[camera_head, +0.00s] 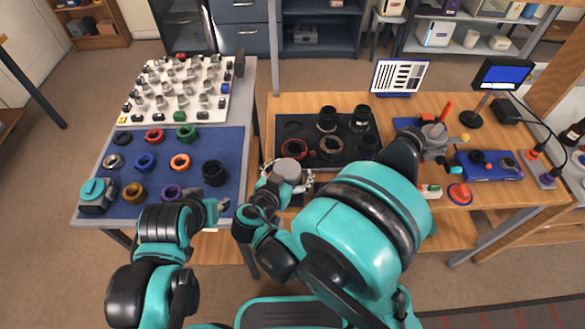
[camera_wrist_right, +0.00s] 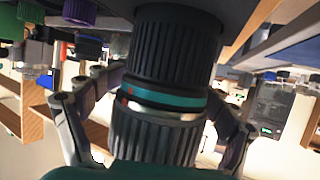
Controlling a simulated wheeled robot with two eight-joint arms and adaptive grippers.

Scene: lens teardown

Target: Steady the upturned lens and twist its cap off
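The upturned lens (camera_head: 288,171) stands near the front edge of the right table, its grey round top facing up. In the right wrist view the lens (camera_wrist_right: 165,60) is a black ribbed barrel with a teal ring and a second ribbed section. Which part is the cap I cannot tell. My right gripper (camera_head: 288,184) is around the lens, one finger on each side. In the right wrist view its fingers (camera_wrist_right: 160,110) flank the barrel; a gap shows at the left side, and the tips are partly hidden. My left gripper (camera_head: 216,205) is low by the blue mat's front right corner, its fingers unclear.
The blue mat (camera_head: 135,167) on the left table carries coloured rings and a black ring (camera_head: 213,172). A dark tray (camera_head: 287,127) behind the lens holds black lens parts and rings. A monitor (camera_head: 503,74) and several tools occupy the right table. A gap separates the tables.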

